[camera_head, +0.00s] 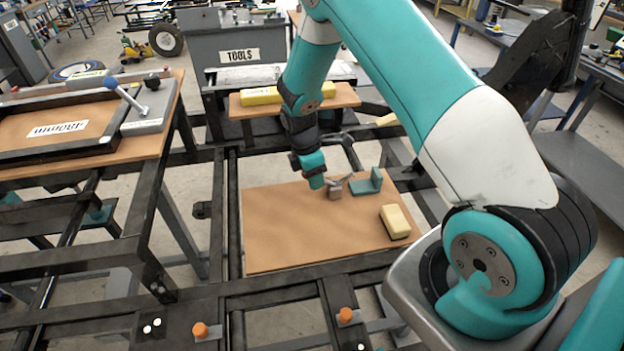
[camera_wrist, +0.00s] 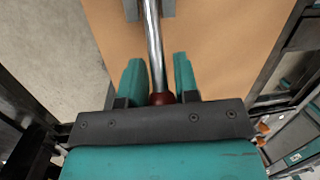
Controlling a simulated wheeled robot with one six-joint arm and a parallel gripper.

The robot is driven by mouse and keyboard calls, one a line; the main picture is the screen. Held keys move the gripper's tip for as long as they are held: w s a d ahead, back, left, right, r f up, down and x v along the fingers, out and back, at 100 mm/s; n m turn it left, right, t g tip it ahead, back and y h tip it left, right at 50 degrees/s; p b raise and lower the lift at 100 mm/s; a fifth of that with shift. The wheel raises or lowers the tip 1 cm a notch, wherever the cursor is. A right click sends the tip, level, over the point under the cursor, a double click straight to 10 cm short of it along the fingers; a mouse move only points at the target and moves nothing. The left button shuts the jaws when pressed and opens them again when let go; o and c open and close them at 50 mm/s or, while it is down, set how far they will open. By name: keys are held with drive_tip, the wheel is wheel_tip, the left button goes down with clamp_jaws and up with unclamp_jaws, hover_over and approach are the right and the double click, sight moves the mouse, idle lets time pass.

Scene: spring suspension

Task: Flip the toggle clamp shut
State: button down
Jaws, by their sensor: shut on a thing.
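The toggle clamp (camera_head: 334,190) is a small grey metal piece on the brown board (camera_head: 290,232). In the wrist view its shiny metal handle rod (camera_wrist: 153,40) runs up the picture from a dark red knob (camera_wrist: 161,98) to a grey base (camera_wrist: 168,8). My gripper (camera_head: 316,183) is low over the board, just left of the clamp. In the wrist view the teal fingers of my gripper (camera_wrist: 160,85) stand on both sides of the red knob and are shut on it. The exact contact is partly hidden by the gripper body.
A teal bracket (camera_head: 367,184) stands right of the clamp, and a yellowish block (camera_head: 395,222) lies nearer. The board's left and front parts are clear. Black frame beams surround it. A table at left holds a blue-knobbed lever (camera_head: 112,85). A shelf with yellow blocks (camera_head: 261,96) stands behind.

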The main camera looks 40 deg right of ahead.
sight(328, 180)
drive_tip(key=y, duration=0.1)
drive_tip(key=d+r+t+y, duration=0.1)
drive_tip(key=shift+s+d+r+y+b, duration=0.15)
drive_tip(key=shift+s+d+y+b, duration=0.05)
drive_tip(key=shift+s+y+b, duration=0.1)
drive_tip(key=d+y+b, duration=0.1)
drive_tip(key=d+r+t+y+b, duration=0.1)
drive_tip(key=y, duration=0.1)
drive_tip(key=shift+s+r+t+y, duration=0.1)
drive_tip(key=shift+s+t+y, duration=0.2)
drive_tip(key=shift+s, duration=0.1)
drive_tip(key=shift+d+r, duration=0.1)
drive_tip(key=shift+s+d+r+b, duration=0.1)
drive_tip(key=shift+s+d+b, duration=0.1)
drive_tip(key=shift+d+b, duration=0.15)
drive_tip(key=c, duration=0.9)
unclamp_jaws()
drive_tip(key=shift+s+d, duration=0.1)
drive_tip(key=shift+d, duration=0.1)
drive_tip(key=shift+o, duration=0.2)
drive_tip(key=shift+a, duration=0.2)
drive_tip(key=b+v, duration=0.2)
drive_tip(key=v, duration=1.5)
drive_tip(key=shift+d+r+b, duration=0.15)
drive_tip(key=shift+r+b, duration=0.1)
drive_tip(key=shift+b, duration=0.05)
